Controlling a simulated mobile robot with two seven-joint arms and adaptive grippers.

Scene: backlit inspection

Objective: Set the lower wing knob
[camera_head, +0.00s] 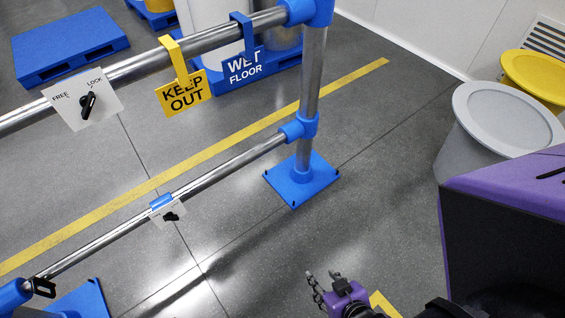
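The lower wing knob (171,216) is small and black. It sits on a small pale plate (157,219) clipped by a blue collar to the lower metal rail. Its exact angle and any lettering are too small to read. A second black wing knob (88,104) is on a larger white plate marked FREE and LOCK on the upper rail; it stands tilted, its upper end toward LOCK. My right gripper (323,277), purple and black, is at the bottom, right of and below the lower knob, well apart from it. Its fingers are spread and empty. My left gripper is out of view.
A steel post (310,90) on a blue base (301,183) carries both rails (235,155). KEEP OUT (184,94) and WET FLOOR (245,66) signs hang from the upper rail. A black bracket (43,287) is at the lower rail's left end. Grey and yellow bins stand right.

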